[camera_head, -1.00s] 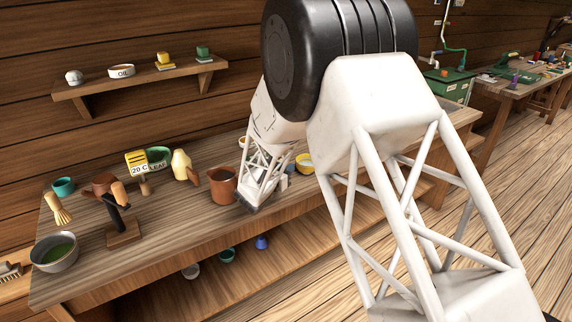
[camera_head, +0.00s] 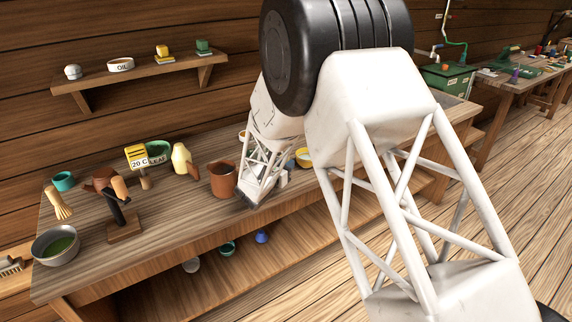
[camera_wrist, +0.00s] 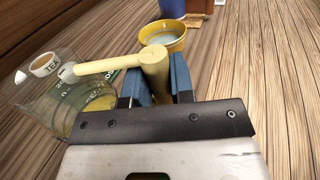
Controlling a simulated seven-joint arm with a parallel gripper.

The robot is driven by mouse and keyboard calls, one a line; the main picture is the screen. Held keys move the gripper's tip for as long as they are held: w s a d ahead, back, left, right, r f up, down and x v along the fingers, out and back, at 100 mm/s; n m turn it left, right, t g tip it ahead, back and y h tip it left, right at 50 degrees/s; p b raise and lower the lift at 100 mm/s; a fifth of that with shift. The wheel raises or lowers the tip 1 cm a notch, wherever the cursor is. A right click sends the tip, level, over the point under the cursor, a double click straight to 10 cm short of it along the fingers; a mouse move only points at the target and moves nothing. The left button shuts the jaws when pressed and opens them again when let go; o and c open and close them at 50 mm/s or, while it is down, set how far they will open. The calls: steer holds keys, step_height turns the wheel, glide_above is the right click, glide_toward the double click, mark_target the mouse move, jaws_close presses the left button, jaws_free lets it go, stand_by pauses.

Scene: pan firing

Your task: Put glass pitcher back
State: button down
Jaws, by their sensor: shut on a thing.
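The glass pitcher (camera_wrist: 38,108) is clear and stands at the left of the wrist view. Its pale wooden handle (camera_wrist: 108,65) sticks out sideways and ends in a thick round grip. My gripper (camera_wrist: 156,85) has its blue fingers on both sides of that grip and is shut on it. Whether the pitcher touches the bench cannot be told.
A white TEA container (camera_wrist: 45,64) and a green label show through or behind the glass. A yellow bowl (camera_wrist: 162,36) and a blue cup (camera_wrist: 172,8) stand beyond. A brown cup (camera_head: 222,180) stands left of my arm. The wall shelf (camera_head: 140,80) has free room between its objects.

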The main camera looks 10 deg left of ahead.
steer(key=shift+f, duration=0.4)
steer(key=c, duration=0.9)
jaws_free()
steer(key=shift+s+a, duration=0.1)
steer(key=shift+v, duration=3.9)
